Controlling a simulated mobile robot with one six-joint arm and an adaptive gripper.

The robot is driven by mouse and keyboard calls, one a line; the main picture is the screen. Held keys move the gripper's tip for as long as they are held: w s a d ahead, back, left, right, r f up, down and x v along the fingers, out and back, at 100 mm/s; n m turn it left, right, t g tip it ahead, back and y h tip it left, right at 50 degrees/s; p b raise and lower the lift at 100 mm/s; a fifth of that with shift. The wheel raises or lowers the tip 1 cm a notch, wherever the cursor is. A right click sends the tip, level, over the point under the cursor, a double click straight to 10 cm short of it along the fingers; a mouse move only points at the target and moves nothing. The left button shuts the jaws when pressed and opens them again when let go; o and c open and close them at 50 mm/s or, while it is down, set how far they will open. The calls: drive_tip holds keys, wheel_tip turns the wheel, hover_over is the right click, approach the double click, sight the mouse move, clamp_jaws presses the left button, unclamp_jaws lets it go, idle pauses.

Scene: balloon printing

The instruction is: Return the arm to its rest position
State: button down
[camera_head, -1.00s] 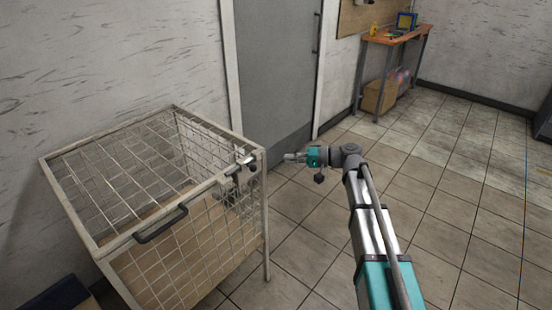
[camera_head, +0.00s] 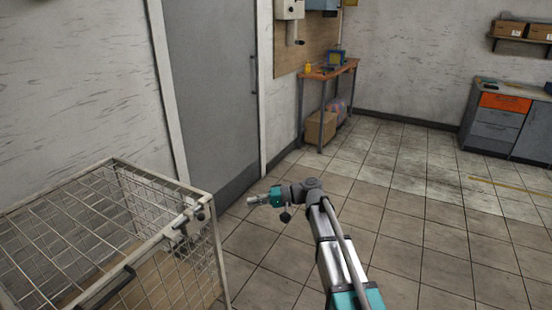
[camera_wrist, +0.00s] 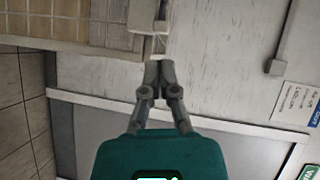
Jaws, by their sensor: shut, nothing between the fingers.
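My arm stretches out in front of me over the tiled floor, to the right of the wire cage. My gripper (camera_head: 252,199) is at its end, pointing left in the head view. It is clear of the cage and holds nothing. In the wrist view my gripper (camera_wrist: 159,66) has its two fingers together at the tips. Behind it the wrist view shows wall and part of a door frame, turned on their side.
The wire cage (camera_head: 112,160) with a latch and handle stands at the lower left. A grey door (camera_head: 212,90) is behind it. A workbench (camera_head: 330,73) with a cardboard box (camera_head: 320,128) below stands at the back. A drawer cabinet (camera_head: 494,125) is at right. The middle floor is clear.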

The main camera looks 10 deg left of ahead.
drive_tip(key=s+d+f+m+t+h+p, duration=0.1)
drive_tip(key=s+d+h+p, duration=0.2)
drive_tip(key=d, duration=0.7)
drive_tip(key=s+d+f+m+t+h+p, duration=0.1)
drive_tip(key=s+d+h+p, duration=0.3)
drive_tip(key=s+d+h, duration=0.3)
drive_tip(key=s+d+f+m+t+h+p, duration=0.1)
drive_tip(key=s+d+h+p, duration=0.3)
drive_tip(key=d, duration=1.1)
drive_tip(key=s+f+h, duration=0.1)
drive_tip(key=s+h, duration=0.1)
drive_tip(key=s, duration=0.1)
drive_tip(key=shift+d+m, duration=0.25)
drive_tip(key=shift+m, duration=0.05)
